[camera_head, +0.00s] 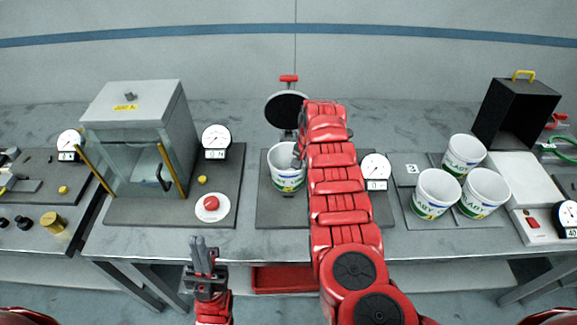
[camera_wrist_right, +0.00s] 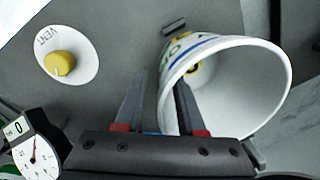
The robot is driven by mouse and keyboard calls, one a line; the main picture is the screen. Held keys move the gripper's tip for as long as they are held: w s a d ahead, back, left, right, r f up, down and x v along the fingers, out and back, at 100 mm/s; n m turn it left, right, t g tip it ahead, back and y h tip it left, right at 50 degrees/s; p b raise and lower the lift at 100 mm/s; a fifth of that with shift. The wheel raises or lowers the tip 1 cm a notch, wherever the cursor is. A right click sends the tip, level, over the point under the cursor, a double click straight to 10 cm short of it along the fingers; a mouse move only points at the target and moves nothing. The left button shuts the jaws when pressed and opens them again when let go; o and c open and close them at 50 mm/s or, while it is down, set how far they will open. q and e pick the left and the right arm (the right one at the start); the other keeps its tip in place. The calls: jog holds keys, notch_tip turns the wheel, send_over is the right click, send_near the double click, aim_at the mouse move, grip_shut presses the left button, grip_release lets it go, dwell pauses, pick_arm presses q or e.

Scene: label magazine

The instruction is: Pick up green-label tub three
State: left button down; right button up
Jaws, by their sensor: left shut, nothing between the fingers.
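A white tub (camera_head: 287,172) with a green and blue label stands on the middle dark plate. Three similar tubs, a front left one (camera_head: 436,197), a front right one (camera_head: 484,196) and a back one (camera_head: 463,157), stand on a mat beside a "3" card (camera_head: 412,169). No number is readable on any tub. My right gripper (camera_head: 297,160) is at the middle tub. In the right wrist view its open fingers (camera_wrist_right: 160,105) straddle the rim of that tub (camera_wrist_right: 245,85), one outside and one inside, with a gap at the wall. My left gripper (camera_head: 199,242) is shut and empty at the bench's front edge.
A grey cabinet (camera_head: 125,100) and a red button (camera_head: 211,203) are on the left. Behind the middle tub is a round black disc (camera_head: 286,108); a dial (camera_head: 376,169) is to its right. A black open box (camera_head: 515,115) stands at the back right.

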jog(key=shift+f, duration=0.45)
jog(key=shift+c, duration=0.3)
grip_shut()
jog(key=shift+r, duration=0.15)
